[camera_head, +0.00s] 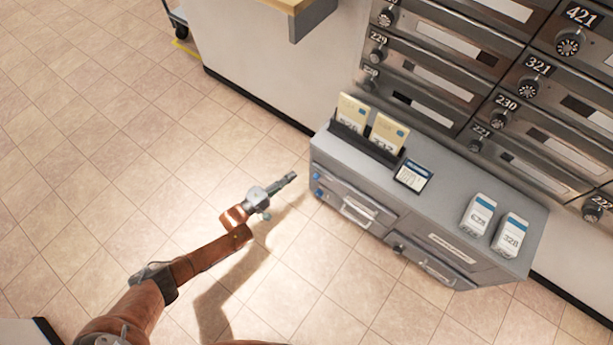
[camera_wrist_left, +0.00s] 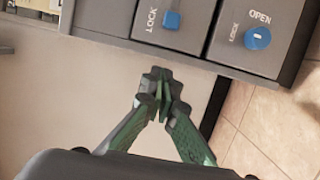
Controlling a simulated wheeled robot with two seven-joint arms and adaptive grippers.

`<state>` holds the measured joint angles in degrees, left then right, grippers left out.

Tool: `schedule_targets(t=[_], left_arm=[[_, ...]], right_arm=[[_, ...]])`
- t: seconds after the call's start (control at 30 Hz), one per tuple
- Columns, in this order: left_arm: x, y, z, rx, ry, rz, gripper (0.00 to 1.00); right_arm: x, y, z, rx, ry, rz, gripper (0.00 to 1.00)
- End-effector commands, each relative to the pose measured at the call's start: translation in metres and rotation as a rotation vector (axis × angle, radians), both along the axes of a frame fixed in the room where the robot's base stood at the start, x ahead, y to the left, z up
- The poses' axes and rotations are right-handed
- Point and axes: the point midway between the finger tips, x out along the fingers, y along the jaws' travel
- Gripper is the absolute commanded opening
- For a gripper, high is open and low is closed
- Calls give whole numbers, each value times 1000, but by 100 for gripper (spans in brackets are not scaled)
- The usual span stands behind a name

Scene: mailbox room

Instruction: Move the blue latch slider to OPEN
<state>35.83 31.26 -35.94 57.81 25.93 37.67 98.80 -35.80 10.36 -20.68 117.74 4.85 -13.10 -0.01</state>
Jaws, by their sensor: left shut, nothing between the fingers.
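The blue latch slider (camera_wrist_left: 171,20) is a small square block on a grey panel of the cabinet, beside the word LOCK in the left wrist view. No OPEN label shows beside it there. In the head view it appears to be the upper of two small blue parts (camera_head: 317,176) at the cabinet's left end. My left gripper (camera_head: 290,178) is shut and empty, just left of that end and apart from it. In the left wrist view its closed fingertips (camera_wrist_left: 162,82) lie below the slider in the picture, with a gap. My right gripper is not in view.
A round blue knob (camera_wrist_left: 258,37) marked LOCK and OPEN sits on the neighbouring panel. The grey cabinet (camera_head: 450,215) bears a card holder (camera_head: 366,146) and two white boxes (camera_head: 479,214). Numbered mailboxes (camera_head: 440,50) line the wall behind. Tiled floor (camera_head: 120,150) to the left is clear.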

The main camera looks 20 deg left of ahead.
Motion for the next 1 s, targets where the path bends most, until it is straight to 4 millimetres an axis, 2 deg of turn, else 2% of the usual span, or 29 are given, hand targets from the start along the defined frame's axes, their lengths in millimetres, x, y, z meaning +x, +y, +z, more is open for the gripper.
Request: schedule_targets(t=[0.03,0.17,0.3,0.43,0.87,1.0], left_arm=[[10,-6,-5,-1,2,-1,0],[28,-19,-5,-2,3,-2,0],[20,-40,-1,-3,2,-1,0],[18,-50,0,-2,0,-1,0],[16,-54,0,1,0,0,0],[8,-51,3,-4,0,21,0]], right_arm=[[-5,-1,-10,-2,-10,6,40],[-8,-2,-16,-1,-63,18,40],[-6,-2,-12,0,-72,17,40],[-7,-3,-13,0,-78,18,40],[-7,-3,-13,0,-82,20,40],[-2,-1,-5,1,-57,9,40]])
